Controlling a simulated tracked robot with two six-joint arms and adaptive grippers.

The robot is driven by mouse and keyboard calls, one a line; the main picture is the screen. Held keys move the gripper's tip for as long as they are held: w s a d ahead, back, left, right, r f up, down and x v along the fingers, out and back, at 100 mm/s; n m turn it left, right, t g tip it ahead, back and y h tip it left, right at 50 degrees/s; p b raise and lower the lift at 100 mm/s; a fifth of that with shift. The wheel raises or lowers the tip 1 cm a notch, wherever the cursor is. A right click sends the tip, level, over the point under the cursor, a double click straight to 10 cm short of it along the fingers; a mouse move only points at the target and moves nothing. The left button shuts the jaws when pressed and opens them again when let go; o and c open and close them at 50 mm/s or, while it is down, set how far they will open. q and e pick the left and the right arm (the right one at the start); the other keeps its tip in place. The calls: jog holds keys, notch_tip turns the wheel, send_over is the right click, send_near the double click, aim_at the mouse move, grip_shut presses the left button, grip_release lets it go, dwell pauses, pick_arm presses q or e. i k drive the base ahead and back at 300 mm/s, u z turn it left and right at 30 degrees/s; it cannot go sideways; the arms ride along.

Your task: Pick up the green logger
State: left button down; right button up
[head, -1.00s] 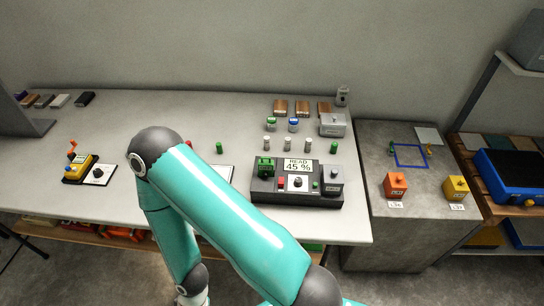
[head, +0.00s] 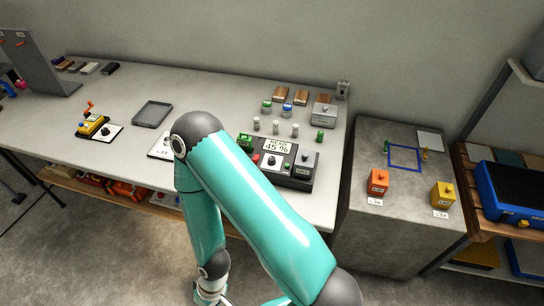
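A small green block (head: 245,140), which looks like the green logger, sits at the left end of the dark reader unit (head: 300,182) on the bench. The unit's display reads 45 %. My teal arm rises from the bottom of the head view and bends down again, its elbow just left of the green block and covering part of the reader's front. My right gripper (head: 212,299) is at the bottom edge, mostly cut off, low in front of the bench and well apart from the block. My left gripper is not in view.
Orange (head: 377,181) and yellow (head: 443,194) knobbed blocks stand on the grey side cabinet (head: 345,225). A grey tray (head: 152,112) and a yellow device (head: 92,125) are on the bench's left. Small bottles and wooden blocks stand behind the reader.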

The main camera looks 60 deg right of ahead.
aim_at(246, 142)
jog(key=u, duration=0.05)
jog(key=k, duration=0.5)
jog(key=z, duration=0.55)
jog(key=i, duration=0.8)
jog(key=z, duration=0.55)
